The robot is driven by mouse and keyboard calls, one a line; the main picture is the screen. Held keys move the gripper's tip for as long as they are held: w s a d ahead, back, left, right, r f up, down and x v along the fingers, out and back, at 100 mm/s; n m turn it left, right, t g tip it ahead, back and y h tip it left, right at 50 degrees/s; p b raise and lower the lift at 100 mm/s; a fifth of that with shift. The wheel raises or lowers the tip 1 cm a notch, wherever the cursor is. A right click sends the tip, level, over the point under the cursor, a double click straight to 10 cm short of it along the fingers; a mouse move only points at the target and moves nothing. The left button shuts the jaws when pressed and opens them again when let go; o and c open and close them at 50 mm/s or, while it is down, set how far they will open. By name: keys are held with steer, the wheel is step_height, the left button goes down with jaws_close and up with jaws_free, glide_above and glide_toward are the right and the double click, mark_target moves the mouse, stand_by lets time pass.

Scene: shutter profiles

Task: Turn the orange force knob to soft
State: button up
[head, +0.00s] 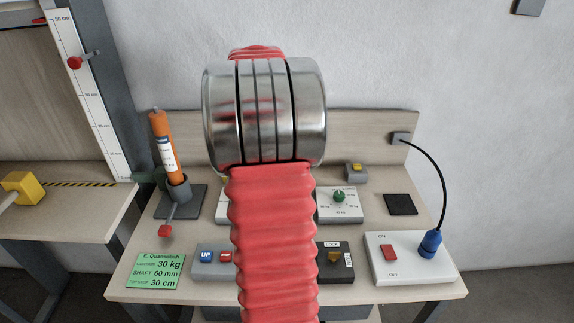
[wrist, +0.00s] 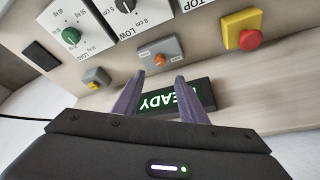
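The orange force knob (wrist: 159,60) sits on a small grey box (wrist: 153,50) in the wrist view. The small labels beside it are too blurred to read, so I cannot tell its setting. My gripper (wrist: 159,75) is open, its two purple fingers apart with nothing between them. In the picture the fingertips end just short of the knob, one on either side of its line; I see no contact. In the head view my red-sleeved arm hides the knob and the gripper.
A lit READY display (wrist: 180,97) shows behind the fingers. A red stop button on a yellow box (wrist: 231,19), a green knob (wrist: 70,36) and a yellow switch (wrist: 93,84) are nearby. In the head view, a grey holder (head: 179,189) with an orange cylinder (head: 163,142) stands left.

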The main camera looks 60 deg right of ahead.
steer(key=x, duration=1.2)
steer(key=shift+a, duration=0.1)
steer(key=shift+c, duration=0.6)
jaws_close()
